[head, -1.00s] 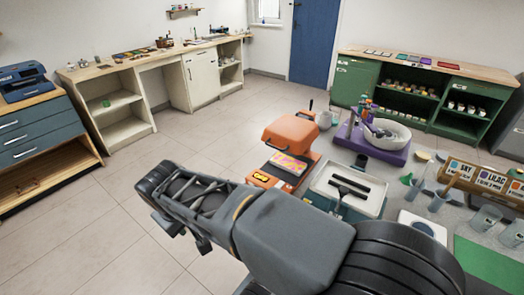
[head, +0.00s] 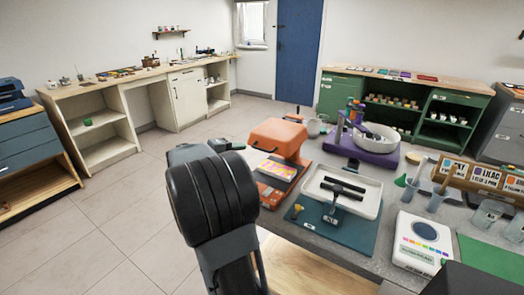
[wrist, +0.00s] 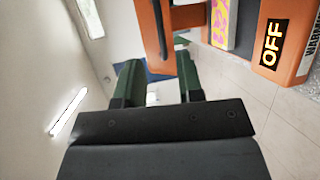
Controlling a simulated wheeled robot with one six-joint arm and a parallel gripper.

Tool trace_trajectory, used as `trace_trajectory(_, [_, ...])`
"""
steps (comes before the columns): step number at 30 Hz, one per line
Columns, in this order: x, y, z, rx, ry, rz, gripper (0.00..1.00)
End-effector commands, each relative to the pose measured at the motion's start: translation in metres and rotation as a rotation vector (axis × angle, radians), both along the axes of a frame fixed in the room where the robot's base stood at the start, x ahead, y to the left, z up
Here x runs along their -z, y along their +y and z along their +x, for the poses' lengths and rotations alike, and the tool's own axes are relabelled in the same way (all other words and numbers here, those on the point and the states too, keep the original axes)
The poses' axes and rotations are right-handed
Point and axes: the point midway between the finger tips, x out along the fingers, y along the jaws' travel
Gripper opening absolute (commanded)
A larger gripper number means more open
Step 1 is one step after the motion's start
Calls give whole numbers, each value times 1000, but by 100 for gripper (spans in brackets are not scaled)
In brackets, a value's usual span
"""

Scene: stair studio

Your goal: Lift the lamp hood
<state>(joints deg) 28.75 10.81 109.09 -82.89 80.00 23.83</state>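The orange lamp hood (head: 278,137) sits on an orange lamp unit (head: 272,191) at the left end of the grey table. A pink and yellow patterned piece (head: 276,170) lies beneath the hood. The wrist view shows the hood (wrist: 184,17) sideways at the top, with a dark bar along it, and the unit's lit "OFF" label (wrist: 272,43). My gripper (wrist: 158,84) has two green fingers, apart with nothing between them. It is clear of the hood, which lies beyond and right of the fingers there.
Right of the lamp, a white tray (head: 359,203) with black bars stands on a teal base. A purple stand (head: 384,155) with a white bowl, a white scale (head: 414,252) and cups crowd the table (head: 322,246). The floor (head: 105,215) to the left is clear.

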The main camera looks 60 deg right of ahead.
Motion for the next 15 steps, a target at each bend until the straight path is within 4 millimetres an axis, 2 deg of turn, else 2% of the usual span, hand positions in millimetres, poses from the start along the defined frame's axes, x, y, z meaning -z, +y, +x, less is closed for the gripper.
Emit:
trace_trajectory(6, [8,-39,-18,4,1,4,34])
trace_trajectory(15, [16,-72,-32,1,0,2,34])
